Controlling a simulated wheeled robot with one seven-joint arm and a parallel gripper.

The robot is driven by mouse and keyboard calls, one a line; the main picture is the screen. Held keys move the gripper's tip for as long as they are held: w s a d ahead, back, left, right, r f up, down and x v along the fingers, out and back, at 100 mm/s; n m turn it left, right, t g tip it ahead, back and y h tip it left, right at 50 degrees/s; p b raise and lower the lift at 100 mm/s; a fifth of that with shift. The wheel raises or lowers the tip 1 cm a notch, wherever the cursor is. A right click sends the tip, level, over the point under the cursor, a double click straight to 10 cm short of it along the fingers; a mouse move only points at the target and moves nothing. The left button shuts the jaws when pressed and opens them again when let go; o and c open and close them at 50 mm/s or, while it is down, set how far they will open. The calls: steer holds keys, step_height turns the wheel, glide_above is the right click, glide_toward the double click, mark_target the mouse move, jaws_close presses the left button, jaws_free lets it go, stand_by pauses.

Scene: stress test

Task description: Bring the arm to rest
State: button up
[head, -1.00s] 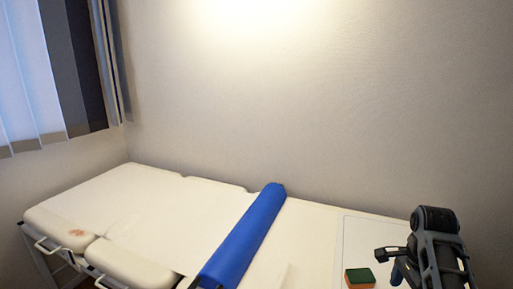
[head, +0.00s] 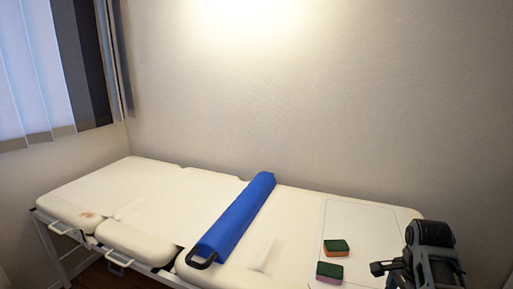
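My gripper (head: 382,268) is at the lower right with my dark arm, beside the right end of the padded table (head: 150,201). Only part of it shows, and I cannot tell whether its fingers are open or shut. Nothing is seen held in it. To its left, a green and orange sponge (head: 337,248) and a green and pink sponge (head: 329,272) lie on a pale outlined sheet (head: 365,222) on the table. They appear apart from my gripper.
A blue roll (head: 238,220) with a black handle lies across the table. A small white item (head: 263,255) lies right of it. A reddish-brown stain (head: 88,214) marks the left end. The wall runs behind; blinds (head: 30,75) hang at upper left.

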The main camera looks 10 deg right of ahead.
steer(key=s+a+f+n+t+h, duration=0.2)
steer(key=s+a+f+n+t, duration=0.15)
steer(key=s+f, duration=0.45)
steer(key=s+a+f+n+t, duration=0.2)
steer(key=s+a+n+t, duration=0.1)
steer(key=s+a+n, duration=0.5)
steer(key=s+a+r+n+t+y, duration=0.1)
steer(key=s+a+r+n+t, duration=0.3)
steer(key=s+r, duration=0.6)
steer(key=s+a+r+n+t+y, duration=0.1)
steer(key=s+a+r+n+t, duration=0.3)
steer(key=s+r, duration=0.6)
step_height(320, 180, up, 4)
steer(key=a, duration=0.2)
steer(key=shift+s+a+r, duration=0.15)
steer(key=shift+a+r, duration=0.05)
steer(key=shift+a, duration=0.15)
steer(key=shift+c, duration=0.5)
